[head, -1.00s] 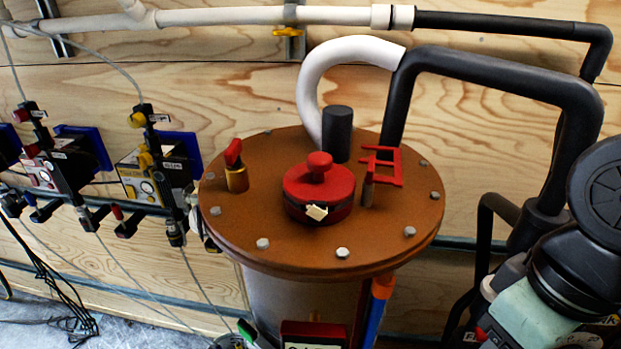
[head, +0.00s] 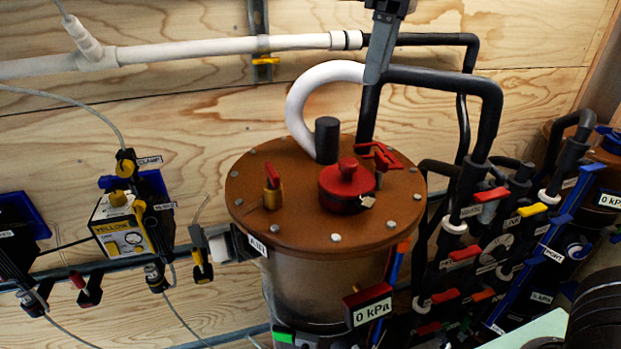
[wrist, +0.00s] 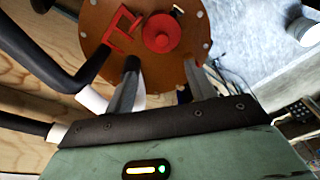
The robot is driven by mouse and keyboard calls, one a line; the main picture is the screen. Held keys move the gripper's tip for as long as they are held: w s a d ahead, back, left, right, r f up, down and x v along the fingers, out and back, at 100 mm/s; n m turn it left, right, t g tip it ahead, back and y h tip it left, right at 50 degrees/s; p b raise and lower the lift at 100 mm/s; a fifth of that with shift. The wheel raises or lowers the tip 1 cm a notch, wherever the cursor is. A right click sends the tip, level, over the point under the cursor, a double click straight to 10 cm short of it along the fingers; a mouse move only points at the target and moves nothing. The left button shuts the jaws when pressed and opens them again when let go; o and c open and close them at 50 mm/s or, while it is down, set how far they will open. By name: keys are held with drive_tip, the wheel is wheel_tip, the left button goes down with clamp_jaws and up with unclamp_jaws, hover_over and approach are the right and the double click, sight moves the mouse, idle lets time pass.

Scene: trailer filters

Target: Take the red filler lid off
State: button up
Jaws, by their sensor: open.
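The red filler lid (head: 346,187), round with a knob on top, sits on the brown round top plate (head: 290,175) of the filter tank. A small pale tag hangs at its front edge. In the wrist view the lid (wrist: 162,33) shows beyond my gripper (wrist: 163,82), apart from it. My gripper is open and empty, its two grey fingers pointing toward the plate. In the head view a grey piece enters from the top edge in front of the black hose; I cannot tell whether it is one of my fingers.
A red bracket (head: 379,156), a dark cylinder (head: 327,139) and a red-handled brass valve (head: 272,186) stand around the lid. White (head: 312,84) and black (head: 450,80) hoses rise behind it. Valves with coloured handles crowd the right. A wooden wall is behind.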

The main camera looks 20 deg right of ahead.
drive_tip(key=p, duration=0.3)
hover_over(349, 161)
drive_tip(key=d, duration=0.1)
drive_tip(key=f, duration=1.1)
drive_tip(key=shift+s+d+f, duration=0.1)
drive_tip(key=shift+s+f, duration=0.1)
drive_tip(key=shift+f, duration=0.05)
drive_tip(key=shift+w+a+f+p, duration=0.15)
drive_tip(key=shift+f+p, duration=0.25)
drive_tip(key=shift+f, duration=0.5)
drive_tip(key=shift+a+f+p, duration=0.25)
drive_tip(key=shift+f+p, duration=0.2)
drive_tip(key=shift+f, duration=0.45)
drive_tip(key=shift+w+a+f+p, duration=0.15)
drive_tip(key=shift+f+p, duration=0.25)
drive_tip(key=shift+f, duration=0.5)
drive_tip(key=shift+s, duration=0.1)
drive_tip(key=c, duration=1.1)
